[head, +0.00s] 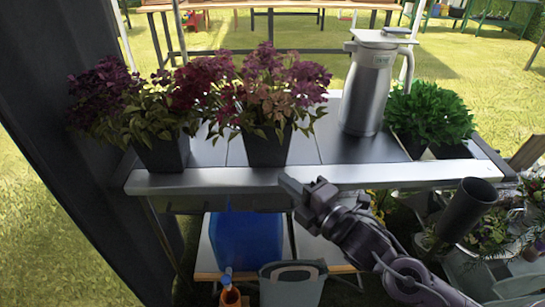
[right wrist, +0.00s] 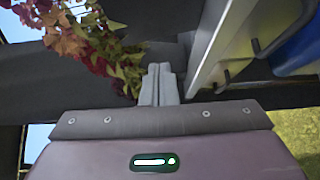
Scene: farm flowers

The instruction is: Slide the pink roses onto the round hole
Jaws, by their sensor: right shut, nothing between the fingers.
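Two plants with pink-purple flowers stand in square black pots on the table (head: 345,176). The left pot (head: 163,153) is near the table's left end. No round hole can be made out. My right gripper (head: 291,186) is at the table's front edge, just below and right of the middle pot. In the right wrist view its fingers (right wrist: 161,68) are together and empty, with flowers (right wrist: 80,40) to the upper left. My left gripper is out of view.
A steel jug (head: 367,90) stands right of the middle pot, and a green leafy plant (head: 428,112) is at the right end. Under the table are a blue container (head: 247,240), a grey bucket (head: 292,285) and an orange bottle (head: 230,295). A dark panel (head: 50,100) fills the left side.

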